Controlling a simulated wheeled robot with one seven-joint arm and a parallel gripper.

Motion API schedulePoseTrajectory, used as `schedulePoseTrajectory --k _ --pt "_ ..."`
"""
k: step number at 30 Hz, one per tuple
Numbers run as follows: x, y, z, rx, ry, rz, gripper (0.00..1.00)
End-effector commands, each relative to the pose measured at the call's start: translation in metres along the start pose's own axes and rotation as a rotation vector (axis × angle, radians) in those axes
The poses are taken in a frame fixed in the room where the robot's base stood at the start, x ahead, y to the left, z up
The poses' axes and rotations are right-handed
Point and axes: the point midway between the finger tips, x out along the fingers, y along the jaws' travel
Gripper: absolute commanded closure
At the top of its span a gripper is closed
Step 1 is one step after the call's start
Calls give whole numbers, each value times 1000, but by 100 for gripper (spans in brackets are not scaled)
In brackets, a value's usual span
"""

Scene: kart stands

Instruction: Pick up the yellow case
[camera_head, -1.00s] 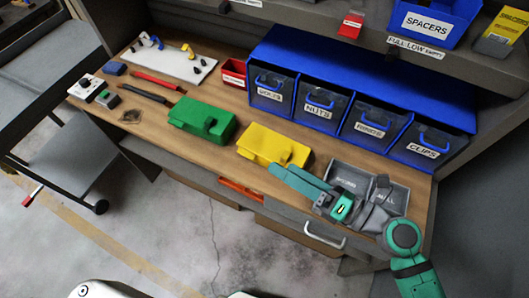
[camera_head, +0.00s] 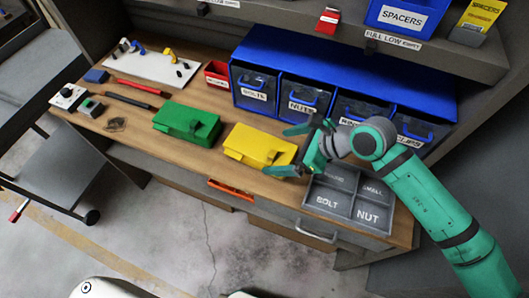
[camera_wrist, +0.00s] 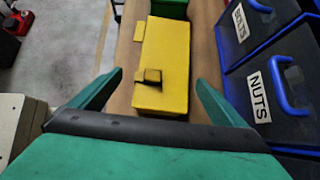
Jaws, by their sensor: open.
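The yellow case (camera_head: 258,145) lies on the wooden workbench, right of a green case (camera_head: 187,121). My gripper (camera_head: 288,150) is open at the right end of the yellow case, its two fingers spread to the far and near sides. In the wrist view the yellow case (camera_wrist: 164,55) lies ahead, between the lines of the open fingers of my gripper (camera_wrist: 150,90), with a small dark-sided block or latch on its near part. The fingers look apart from the case, with nothing held.
Blue-framed drawers (camera_head: 297,98) stand close behind the case. A grey divided tray (camera_head: 345,203) sits under my arm at the right. A red bin (camera_head: 217,74), white board (camera_head: 150,65) and dark tool (camera_head: 129,100) lie left. The bench's front edge is near.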

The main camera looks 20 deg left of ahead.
Motion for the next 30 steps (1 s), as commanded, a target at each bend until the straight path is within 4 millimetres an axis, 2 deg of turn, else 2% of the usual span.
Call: schedulePoseTrajectory --k 3,7,16,24,30 --pt "20 1 1 -2 -2 5 5" --pt "38 1 2 0 -3 5 5" --pt "59 -1 2 0 -3 5 5" --pt "93 -6 2 2 -3 5 5" --pt "101 -6 2 1 -2 3 5"
